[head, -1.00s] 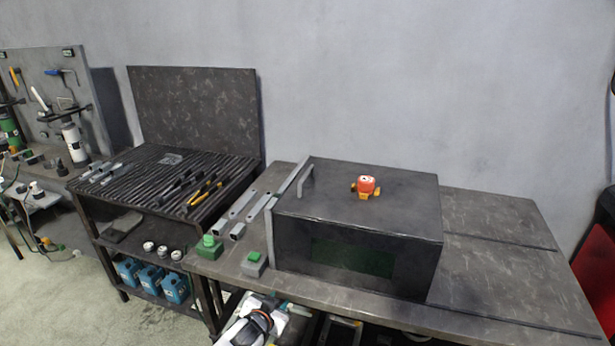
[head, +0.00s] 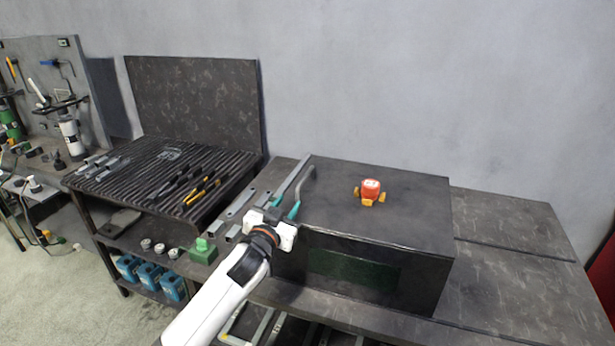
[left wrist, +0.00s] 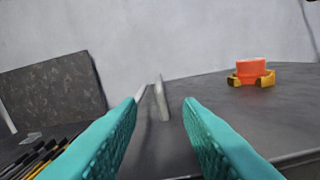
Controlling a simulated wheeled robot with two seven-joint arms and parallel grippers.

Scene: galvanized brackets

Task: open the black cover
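The black cover (head: 390,217) is a dark box-shaped lid with a green panel on its front, sitting shut on the workbench. A grey bar handle (head: 309,173) stands at its left top edge. My left gripper (head: 285,207), with teal fingers, is at the cover's front left corner, just short of the handle. In the left wrist view the fingers (left wrist: 160,103) are spread, and the handle (left wrist: 161,103) stands ahead in line with the gap between them. I see no contact with it. My right gripper is not in view.
An orange-red button device with yellow parts (head: 370,191) sits on top of the cover. Metal bars (head: 237,205) and a green block (head: 203,250) lie left of it. A slatted table with tools (head: 165,175) is farther left. The bench at right is clear.

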